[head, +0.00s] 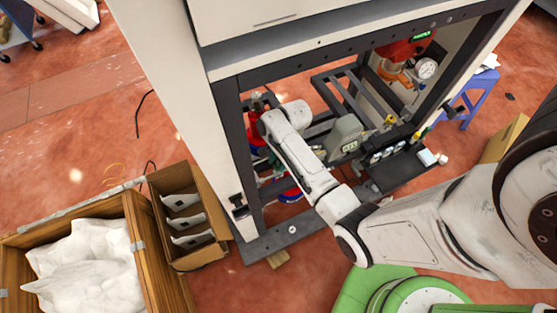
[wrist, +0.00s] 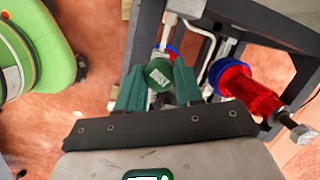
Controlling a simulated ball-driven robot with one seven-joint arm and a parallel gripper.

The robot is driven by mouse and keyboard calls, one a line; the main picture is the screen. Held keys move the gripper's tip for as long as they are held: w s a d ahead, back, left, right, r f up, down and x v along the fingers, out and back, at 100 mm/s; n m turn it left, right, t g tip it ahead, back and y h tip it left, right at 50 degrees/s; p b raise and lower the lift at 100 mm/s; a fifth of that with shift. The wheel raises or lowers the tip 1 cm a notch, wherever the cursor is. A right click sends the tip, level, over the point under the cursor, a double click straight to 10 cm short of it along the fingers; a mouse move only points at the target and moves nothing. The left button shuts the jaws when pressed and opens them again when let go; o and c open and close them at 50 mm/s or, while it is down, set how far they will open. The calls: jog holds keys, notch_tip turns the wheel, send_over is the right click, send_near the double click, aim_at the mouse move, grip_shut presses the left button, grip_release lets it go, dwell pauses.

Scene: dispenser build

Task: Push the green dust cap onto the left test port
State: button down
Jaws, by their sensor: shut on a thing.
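In the wrist view, the green dust cap (wrist: 160,73), with dark lettering on its face, sits between the two green fingers of my gripper (wrist: 158,84). The fingers are shut on it. Behind the cap, part of a blue ring (wrist: 173,51) and a metal pipe show; the cap hides what lies directly behind it, so I cannot tell whether it touches a port. I cannot tell for sure which fitting is the left test port. In the head view, my arm reaches into the dark-framed cabinet, and its links hide the gripper and cap.
A red fitting with a blue collar and metal tip (wrist: 250,92) stands right of my fingers. Dark frame bars (wrist: 270,45) lie behind and right. A grey device (head: 346,136) is in the cabinet beside my arm. A cardboard box (head: 205,258) stands outside, left of the cabinet.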

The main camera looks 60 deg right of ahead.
jog(key=shift+d+b+x, duration=0.15)
jog(key=shift+b+x, duration=0.35)
jog(key=shift+x, duration=0.2)
jog(key=shift+d+b+x, duration=0.15)
jog(key=shift+b+x, duration=0.3)
jog(key=shift+x, duration=0.25)
jog(key=shift+s+f, duration=0.1)
dwell(0.4)
jog(key=shift+c, duration=1.7)
grip_release()
jog(key=shift+w+a+p+v, duration=0.1)
jog(key=shift+a+p+v, duration=0.1)
jog(key=shift+p+v, duration=0.8)
jog(key=shift+w+a+p+v, duration=0.1)
jog(key=shift+a+p+v, duration=0.1)
jog(key=shift+p+v, duration=0.75)
jog(key=shift+w+a+p+v, duration=0.1)
jog(key=shift+a+p+v, duration=0.1)
jog(key=shift+p+v, duration=0.8)
